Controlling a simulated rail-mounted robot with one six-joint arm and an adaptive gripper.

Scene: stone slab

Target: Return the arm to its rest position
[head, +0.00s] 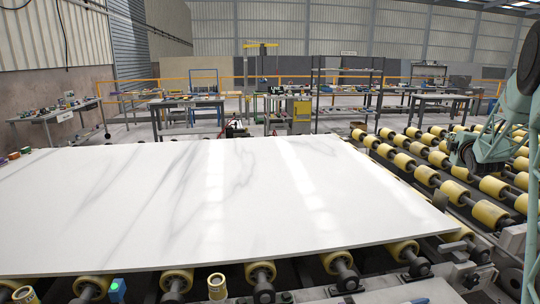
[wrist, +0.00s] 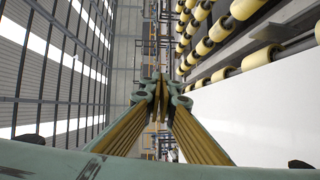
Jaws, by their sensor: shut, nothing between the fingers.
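My gripper (wrist: 159,88) shows in the wrist view with its two fingers together at the tips and nothing between them. In the head view my arm is at the right edge, and the dark gripper end (head: 464,158) hangs above the yellow rollers, right of the slab and apart from it. The white veined stone slab (head: 220,200) lies flat across the rollers in the head view. Its edge also shows at the right of the wrist view (wrist: 255,110).
Yellow rollers (head: 490,213) run along the right of the slab and under its front edge. A small blue-green object (head: 117,290) and a yellow cylinder (head: 217,287) are at the front. The slab top is clear.

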